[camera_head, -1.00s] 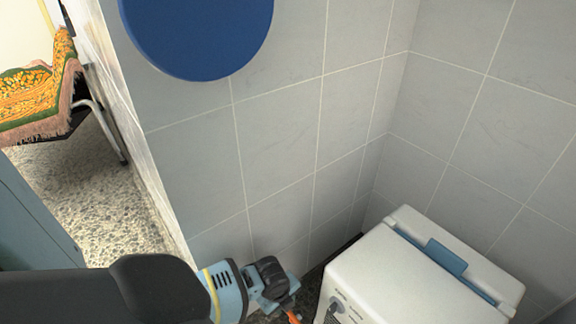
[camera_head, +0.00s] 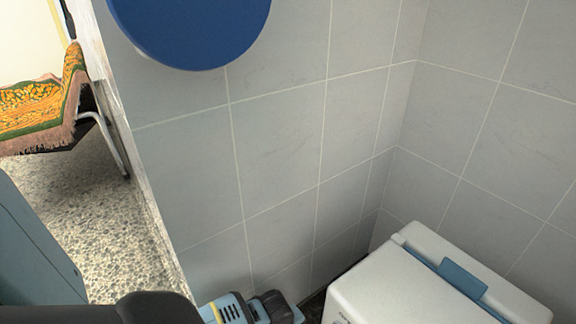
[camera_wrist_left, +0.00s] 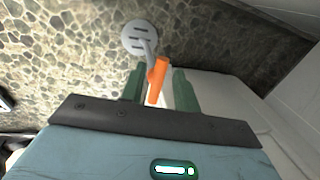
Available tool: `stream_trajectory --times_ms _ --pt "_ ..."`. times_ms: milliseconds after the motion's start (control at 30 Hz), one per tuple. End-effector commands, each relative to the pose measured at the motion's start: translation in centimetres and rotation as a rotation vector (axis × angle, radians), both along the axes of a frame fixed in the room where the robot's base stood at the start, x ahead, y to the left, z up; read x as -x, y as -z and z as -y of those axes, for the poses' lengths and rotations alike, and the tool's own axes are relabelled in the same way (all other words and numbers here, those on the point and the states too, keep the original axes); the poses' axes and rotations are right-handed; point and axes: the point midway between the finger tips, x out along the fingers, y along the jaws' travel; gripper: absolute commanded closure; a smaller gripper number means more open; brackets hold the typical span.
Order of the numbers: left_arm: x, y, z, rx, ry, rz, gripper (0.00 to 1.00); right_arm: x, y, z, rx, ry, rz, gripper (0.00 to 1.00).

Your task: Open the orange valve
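The orange valve handle (camera_wrist_left: 158,80) shows in the left wrist view as a narrow bar. A grey round fitting (camera_wrist_left: 138,38) with slots and a short stem is at its upper end. My left gripper (camera_wrist_left: 158,86) has its two green fingers apart, one on each side of the handle. Small gaps seem to show beside the handle, so the fingers look open around it. In the head view my left gripper's body (camera_head: 250,308) is at the bottom edge, and its fingertips and the valve are out of frame. My right gripper is in neither view.
A white box with a blue latch (camera_head: 462,278) stands right of my left gripper, close to the tiled wall (camera_head: 280,150). A blue disc (camera_head: 195,25) is on the wall. A doorway at left shows a pebbled floor (camera_head: 80,215) and a cloth-covered bench (camera_head: 45,110).

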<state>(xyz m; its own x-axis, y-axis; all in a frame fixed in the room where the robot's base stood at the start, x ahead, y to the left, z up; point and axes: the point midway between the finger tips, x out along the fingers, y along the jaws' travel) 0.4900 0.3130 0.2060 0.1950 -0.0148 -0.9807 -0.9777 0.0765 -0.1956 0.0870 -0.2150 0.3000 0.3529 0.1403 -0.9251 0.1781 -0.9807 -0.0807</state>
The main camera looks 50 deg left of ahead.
Motion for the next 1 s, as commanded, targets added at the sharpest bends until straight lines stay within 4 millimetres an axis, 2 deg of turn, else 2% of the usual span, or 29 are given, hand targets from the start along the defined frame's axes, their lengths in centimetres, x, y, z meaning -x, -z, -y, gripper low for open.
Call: stream_trajectory --times_ms 33,200,233,633,1000 --pt "0.0 0.0 0.0 0.0 0.0 0.0 0.76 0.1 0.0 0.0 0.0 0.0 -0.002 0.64" --pt "0.0 0.0 0.0 0.0 0.0 0.0 0.98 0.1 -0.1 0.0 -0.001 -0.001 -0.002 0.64" --pt "0.0 0.0 0.0 0.0 0.0 0.0 1.0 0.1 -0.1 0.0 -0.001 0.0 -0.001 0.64" --pt "0.1 -0.2 0.1 0.0 -0.058 0.0 1.0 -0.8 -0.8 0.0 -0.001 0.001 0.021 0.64" --pt "0.5 -0.3 0.3 0.0 -0.337 0.001 1.0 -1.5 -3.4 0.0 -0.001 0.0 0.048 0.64"
